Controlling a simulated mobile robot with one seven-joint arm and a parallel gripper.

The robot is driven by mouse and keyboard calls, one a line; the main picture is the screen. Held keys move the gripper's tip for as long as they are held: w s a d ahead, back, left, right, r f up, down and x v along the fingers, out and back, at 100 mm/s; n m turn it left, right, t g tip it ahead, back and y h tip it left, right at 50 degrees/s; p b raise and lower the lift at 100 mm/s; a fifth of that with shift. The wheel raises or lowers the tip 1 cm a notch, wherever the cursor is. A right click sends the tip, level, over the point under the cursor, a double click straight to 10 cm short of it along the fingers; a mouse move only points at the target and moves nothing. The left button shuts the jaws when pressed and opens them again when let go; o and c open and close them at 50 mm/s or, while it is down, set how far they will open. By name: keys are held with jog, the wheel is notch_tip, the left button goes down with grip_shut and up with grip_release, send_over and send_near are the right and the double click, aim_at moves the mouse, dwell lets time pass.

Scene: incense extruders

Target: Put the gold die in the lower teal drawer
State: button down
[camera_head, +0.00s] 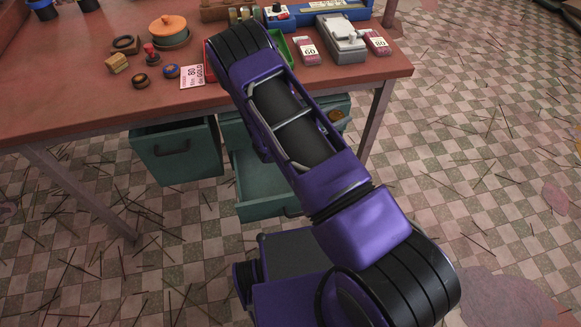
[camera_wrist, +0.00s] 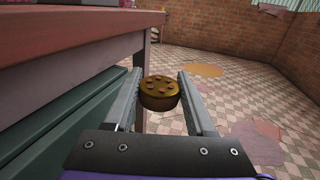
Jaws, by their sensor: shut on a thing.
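The gold die (camera_wrist: 159,93) is a round, gold-brown piece with dark pits on top. It sits between the two fingers of my gripper (camera_wrist: 160,88), which is shut on it. In the head view, the die (camera_head: 336,116) shows as a small gold spot to the right of my arm, near the table's front edge; most of my gripper is hidden there. The lower teal drawer (camera_head: 262,208) stands pulled out under the table, below and left of the die. My arm covers part of it, and the visible part of its inside looks empty.
Another teal drawer front (camera_head: 176,153) with a dark handle is to the left under the table. The red-brown table (camera_head: 60,100) carries an orange-lidded pot (camera_head: 170,29), pink labelled packs (camera_head: 308,51) and a grey device (camera_head: 341,37). Table legs stand nearby; the tiled floor is strewn with sticks.

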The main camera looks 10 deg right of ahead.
jog(key=f+g+b, duration=0.1)
jog(key=f, duration=0.5)
jog(key=d+f+m+g+b, duration=0.1)
jog(key=f, duration=0.5)
jog(key=d+f+m+g+b, duration=0.1)
jog(key=f, duration=0.6)
jog(key=shift+s+d+g+h, duration=0.25)
jog(key=shift+s+g+h, duration=0.05)
jog(key=shift+s+h, duration=0.1)
jog(key=shift+f+b, duration=0.7)
jog(key=shift+f, duration=1.55)
jog(key=shift+f, duration=0.6)
jog(key=shift+c, duration=1.8)
grip_release()
jog(key=shift+f, duration=0.1)
jog(key=shift+o, duration=0.7)
jog(key=shift+s+f, duration=0.1)
jog(key=shift+s, duration=0.05)
